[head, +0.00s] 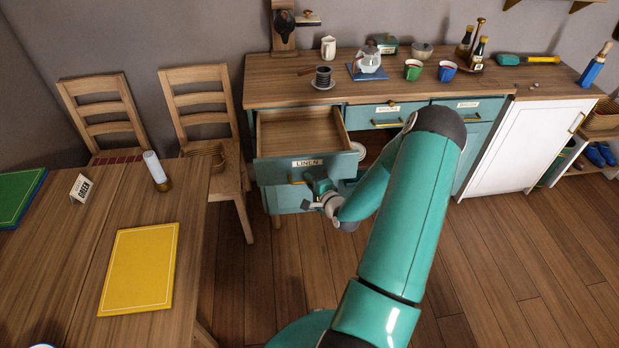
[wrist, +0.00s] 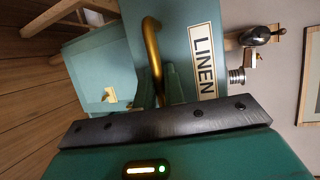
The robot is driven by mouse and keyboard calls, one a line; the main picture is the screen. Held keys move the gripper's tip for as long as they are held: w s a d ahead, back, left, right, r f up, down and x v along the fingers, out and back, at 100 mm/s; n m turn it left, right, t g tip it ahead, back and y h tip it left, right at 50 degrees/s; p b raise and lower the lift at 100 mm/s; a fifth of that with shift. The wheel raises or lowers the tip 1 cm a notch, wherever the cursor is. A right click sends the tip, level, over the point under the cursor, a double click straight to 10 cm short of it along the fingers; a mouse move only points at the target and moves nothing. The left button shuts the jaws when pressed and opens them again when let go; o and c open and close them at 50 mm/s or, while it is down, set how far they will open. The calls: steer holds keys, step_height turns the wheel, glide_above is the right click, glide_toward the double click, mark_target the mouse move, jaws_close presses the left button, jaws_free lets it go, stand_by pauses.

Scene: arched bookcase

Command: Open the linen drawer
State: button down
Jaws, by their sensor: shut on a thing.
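The linen drawer (head: 307,168) is a teal drawer with a "LINEN" label, at the left of the sideboard in the head view. It stands pulled well out, and its bare wooden inside shows empty. Its brass handle (wrist: 153,52) shows in the wrist view beside the label (wrist: 203,62). My gripper (head: 316,187) is at the front of this drawer, shut on the handle. In the wrist view the fingers (wrist: 172,85) close around the lower end of the handle. Part of the handle is hidden by the fingers in the head view.
A chair (head: 205,110) stands left of the drawer. A wooden table (head: 230,195) with a yellow mat (head: 140,268) is at the left. The floor at right is clear.

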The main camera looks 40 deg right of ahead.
steer(key=c, duration=1.8)
jaws_free()
steer(key=v, duration=1.4)
